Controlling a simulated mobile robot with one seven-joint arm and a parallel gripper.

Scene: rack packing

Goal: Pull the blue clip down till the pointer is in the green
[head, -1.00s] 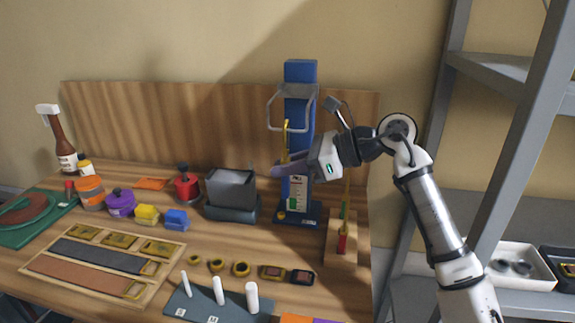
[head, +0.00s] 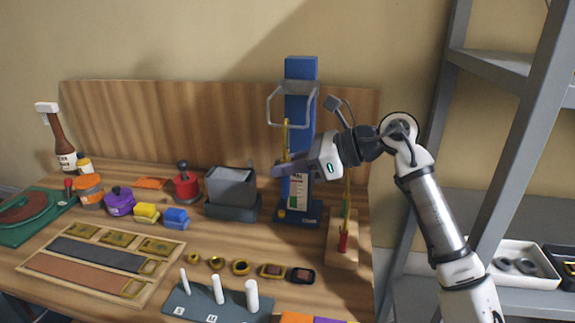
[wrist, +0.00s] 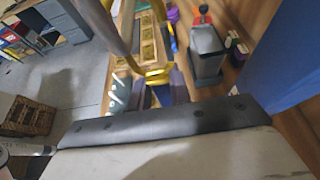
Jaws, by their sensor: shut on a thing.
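A tall blue post (head: 301,75) stands at the back of the bench. It carries a grey wire frame (head: 270,105) and a white scale plate with green on it (head: 299,190). A yellow hook (head: 285,135) hangs at the post's front. My gripper (head: 284,168) is in front of the post and appears shut on the yellow hook's lower end; my jaw hides the contact. The yellow hook also shows in the wrist view (wrist: 157,74), just past my gripper's dark edge. I cannot make out a separate blue clip there, and the pointer is too small to read.
A grey bin (head: 231,188) stands just left of the post. A wooden block with a red and green piece (head: 343,242) is at the right. A pegged plate (head: 205,307) lies in front. A grey shelf (head: 520,130) stands close to my arm's right.

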